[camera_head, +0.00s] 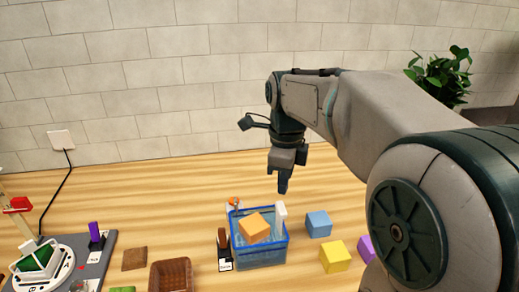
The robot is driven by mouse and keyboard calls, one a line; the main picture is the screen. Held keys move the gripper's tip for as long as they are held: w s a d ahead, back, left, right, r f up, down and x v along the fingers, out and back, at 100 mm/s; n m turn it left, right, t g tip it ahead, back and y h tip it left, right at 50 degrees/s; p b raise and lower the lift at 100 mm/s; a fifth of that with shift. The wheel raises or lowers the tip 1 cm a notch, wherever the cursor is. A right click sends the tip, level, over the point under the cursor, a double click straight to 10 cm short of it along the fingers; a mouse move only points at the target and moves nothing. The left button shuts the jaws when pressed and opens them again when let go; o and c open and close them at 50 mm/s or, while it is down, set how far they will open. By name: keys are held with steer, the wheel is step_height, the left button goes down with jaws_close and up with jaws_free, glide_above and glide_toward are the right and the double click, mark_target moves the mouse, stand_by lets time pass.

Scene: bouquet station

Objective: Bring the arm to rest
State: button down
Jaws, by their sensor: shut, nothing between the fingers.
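My arm reaches in from the right side of the head view, large and close. My gripper (284,182) points down above the table, over the back right part of a blue basket (262,258). Its fingers are together with nothing seen between them. The fingertips look a little above the basket's white upright piece, though the exact gap cannot be told. An orange block (254,227) lies tilted in the basket.
A blue block (318,223), a yellow block (335,257) and a purple block (367,248) stand right of the basket. A brown basket (171,275) and a grey station (62,262) are at left. A plant (443,75) stands behind my arm. The back table is clear.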

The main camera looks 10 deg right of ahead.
steer(key=s+f+n+t, duration=0.1)
steer(key=s+f+n, duration=0.3)
steer(key=s+n, duration=0.3)
steer(key=s+f+n+t, duration=0.2)
steer(key=s+f+n, duration=0.2)
steer(key=n, duration=1.2)
steer(key=s, duration=0.2)
steer(key=shift+s+f+n, duration=0.3)
steer(key=shift+s, duration=0.1)
